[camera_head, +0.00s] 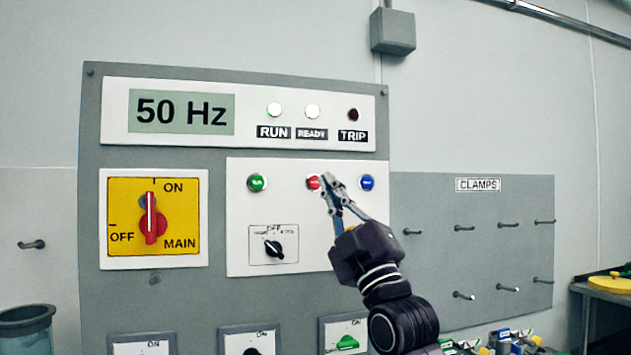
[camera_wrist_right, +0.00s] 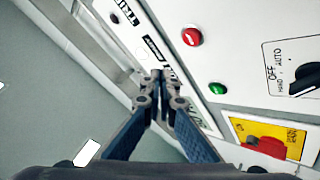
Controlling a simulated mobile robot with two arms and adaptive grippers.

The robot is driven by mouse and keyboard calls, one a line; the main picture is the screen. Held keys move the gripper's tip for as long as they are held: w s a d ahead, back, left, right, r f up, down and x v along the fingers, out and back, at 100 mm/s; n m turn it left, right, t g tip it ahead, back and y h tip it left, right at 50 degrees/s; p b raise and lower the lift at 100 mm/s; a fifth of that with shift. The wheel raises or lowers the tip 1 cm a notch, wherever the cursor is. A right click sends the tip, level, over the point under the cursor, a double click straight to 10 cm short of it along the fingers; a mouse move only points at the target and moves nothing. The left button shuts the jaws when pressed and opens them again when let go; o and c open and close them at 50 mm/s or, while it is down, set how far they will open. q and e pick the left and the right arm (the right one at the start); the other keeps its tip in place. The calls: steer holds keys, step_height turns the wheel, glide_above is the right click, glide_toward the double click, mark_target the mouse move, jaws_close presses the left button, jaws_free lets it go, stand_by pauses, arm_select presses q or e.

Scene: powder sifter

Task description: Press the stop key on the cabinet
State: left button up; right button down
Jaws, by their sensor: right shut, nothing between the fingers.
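The cabinet panel (camera_head: 140,290) holds a row of keys: green (camera_head: 257,182), red (camera_head: 313,182) and blue (camera_head: 367,183). The red one looks like the stop key; its lettering is too small to read. My right gripper (camera_head: 328,181) is shut and empty, its fingertips just right of the red key and partly overlapping it in the head view. In the right wrist view, the shut fingertips (camera_wrist_right: 158,75) appear apart from the red key (camera_wrist_right: 192,36) and the green key (camera_wrist_right: 218,88). Contact with the panel cannot be told. My left gripper is out of view.
The display (camera_head: 181,111) reads 50 Hz. The RUN lamp (camera_head: 274,109) and READY lamp (camera_head: 312,111) look bright; the TRIP lamp (camera_head: 353,114) is dark red. A selector knob (camera_head: 274,249) sits below the keys. The yellow main switch (camera_head: 120,210) is left. Clamp pegs (camera_head: 463,295) stick out at right.

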mark_target(315, 183)
steer(key=shift+w+a+p, duration=0.25)
steer(key=shift+w+a, duration=0.05)
steer(key=shift+w, duration=0.6)
steer(key=shift+w+a+p, duration=0.25)
steer(key=shift+w+p, duration=0.05)
steer(key=shift+w, duration=0.55)
steer(key=shift+w+a+p, duration=0.25)
steer(key=shift+w+a, duration=0.05)
steer(key=shift+w, duration=0.6)
steer(key=shift+w+a+p, duration=0.1)
steer(key=shift+w+p, duration=0.2)
steer(key=shift+w, duration=0.1)
steer(key=shift+w+a+p, duration=0.15)
steer(key=shift+w+p, duration=0.15)
steer(key=shift+w, duration=0.05)
steer(key=shift+s, duration=0.1)
stand_by(0.3)
steer(key=shift+s+d+b, duration=0.25)
steer(key=shift+s+b, duration=0.15)
steer(key=shift+s, duration=0.2)
